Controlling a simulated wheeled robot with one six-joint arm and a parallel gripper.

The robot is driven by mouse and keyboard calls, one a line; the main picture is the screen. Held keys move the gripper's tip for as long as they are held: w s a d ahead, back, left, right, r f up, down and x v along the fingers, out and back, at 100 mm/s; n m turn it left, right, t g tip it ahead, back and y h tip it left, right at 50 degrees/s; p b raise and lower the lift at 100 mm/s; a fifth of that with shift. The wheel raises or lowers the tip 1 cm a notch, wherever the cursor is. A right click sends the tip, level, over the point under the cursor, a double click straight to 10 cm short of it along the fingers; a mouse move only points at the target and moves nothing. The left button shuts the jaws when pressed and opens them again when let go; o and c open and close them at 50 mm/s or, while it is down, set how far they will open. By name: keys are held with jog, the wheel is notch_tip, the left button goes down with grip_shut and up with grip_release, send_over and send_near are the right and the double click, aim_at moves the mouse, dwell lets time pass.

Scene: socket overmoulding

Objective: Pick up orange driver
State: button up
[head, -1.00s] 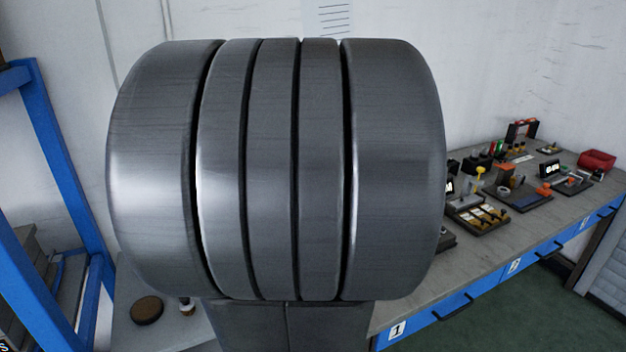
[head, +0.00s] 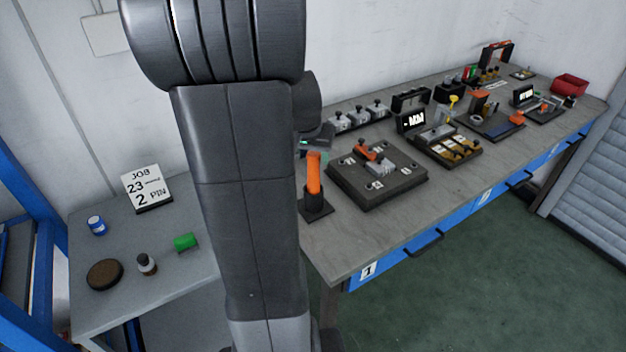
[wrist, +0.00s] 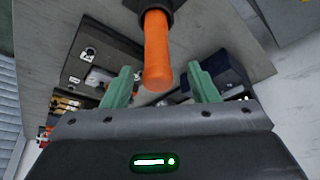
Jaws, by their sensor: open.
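The orange driver (head: 314,175) stands upright in a small black holder (head: 315,206) on the near left part of the workbench, beside my arm. In the wrist view, the orange handle (wrist: 158,50) points toward my gripper (wrist: 160,88), and its end lies between the two green fingers, near their tips. The fingers are apart, with a gap on each side of the handle. In the head view my arm hides most of the gripper; only a small part shows behind the driver. The driver's lower end is hidden in the holder.
A dark fixture plate (head: 378,178) sits right of the driver. Several fixtures and a red bin (head: 569,85) stand farther along the bench.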

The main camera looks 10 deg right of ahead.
aim_at(314, 164)
jog(key=shift+p+x, duration=0.35)
jog(key=shift+x, duration=2.25)
jog(key=shift+d, duration=0.15)
jog(key=shift+r, duration=0.1)
grip_shut()
